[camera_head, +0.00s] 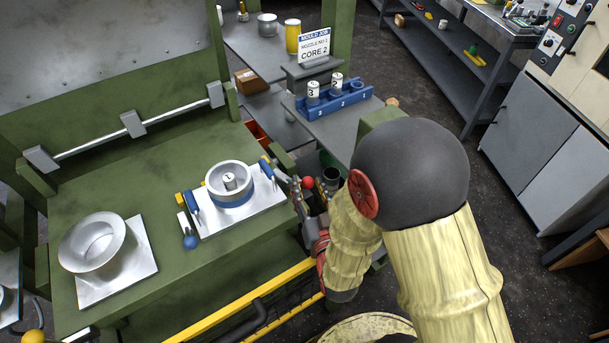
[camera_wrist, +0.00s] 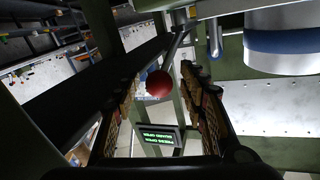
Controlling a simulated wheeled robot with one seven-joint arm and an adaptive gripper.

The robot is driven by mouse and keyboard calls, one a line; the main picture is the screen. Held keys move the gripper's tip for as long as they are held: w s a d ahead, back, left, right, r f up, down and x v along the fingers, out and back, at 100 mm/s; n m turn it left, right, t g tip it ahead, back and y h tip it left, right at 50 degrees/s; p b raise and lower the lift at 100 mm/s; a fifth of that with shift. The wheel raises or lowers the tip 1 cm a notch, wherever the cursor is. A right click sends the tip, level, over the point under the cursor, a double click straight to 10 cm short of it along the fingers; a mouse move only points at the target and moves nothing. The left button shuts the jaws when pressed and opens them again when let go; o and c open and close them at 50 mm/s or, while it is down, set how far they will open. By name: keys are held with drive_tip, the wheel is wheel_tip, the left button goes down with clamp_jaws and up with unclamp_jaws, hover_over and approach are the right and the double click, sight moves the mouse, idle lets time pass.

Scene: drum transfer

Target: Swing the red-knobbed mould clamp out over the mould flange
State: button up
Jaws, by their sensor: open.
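The red knob (camera_head: 308,183) of the mould clamp is at the right end of the mould plate in the head view. In the wrist view the red knob (camera_wrist: 159,84) sits on a thin rod, in line with the gap between my fingers. My gripper (camera_head: 311,194) is open around or just short of it; I cannot tell the exact depth. The fingers (camera_wrist: 160,95) show no contact with it. The mould (camera_head: 230,180), a silver ring with a blue band, stands on a white plate (camera_head: 262,208); it also shows in the wrist view (camera_wrist: 285,42).
A blue-knobbed clamp (camera_head: 190,240) is at the plate's left. A silver flanged part (camera_head: 93,243) sits on another plate at left. A yellow rail (camera_head: 250,300) runs along the press front. A blue rack (camera_head: 333,97) stands behind. A small green-text display (camera_wrist: 160,138) shows beyond my fingers.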

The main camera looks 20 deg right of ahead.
drive_tip(key=s, duration=0.6)
drive_tip(key=shift+s+a, duration=0.2)
drive_tip(key=shift+a, duration=0.05)
